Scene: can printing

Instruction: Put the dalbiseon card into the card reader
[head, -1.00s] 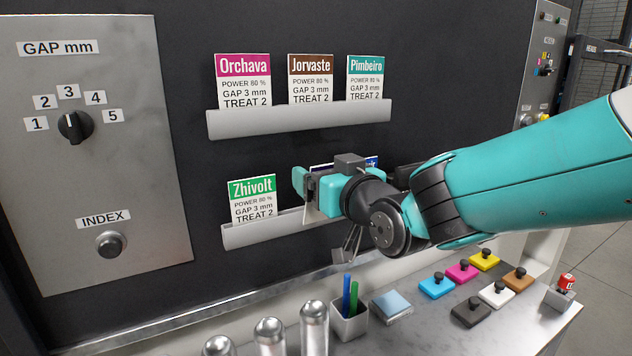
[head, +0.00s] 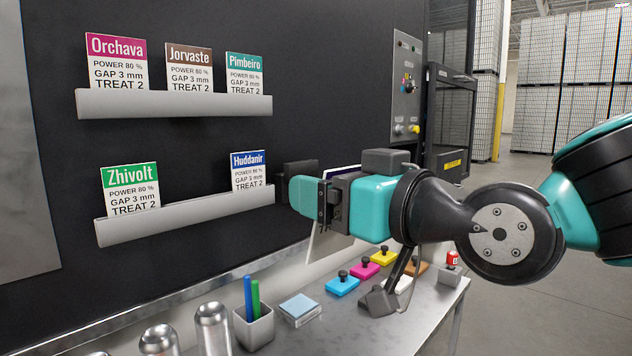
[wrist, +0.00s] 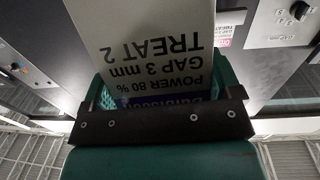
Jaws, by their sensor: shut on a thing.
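My gripper (head: 325,205) is shut on the dalbiseon card (head: 318,240), a white card with a dark blue band. In the head view the jaws hide most of the card. In the wrist view the card (wrist: 150,35) stands out from the jaws, its text upside down: power 80 %, gap 3 mm, treat 2; the name is partly hidden by the jaw bar. A dark box (head: 297,172) on the black wall, just left of and behind the gripper, may be the card reader; its slot cannot be made out.
Two grey racks (head: 180,103) (head: 190,220) on the wall hold the other cards. Below, a counter (head: 345,325) carries a pen cup (head: 255,327), metal cans (head: 212,325), a blue pad (head: 300,307) and coloured knobbed blocks (head: 342,285). A control panel (head: 405,90) is further right.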

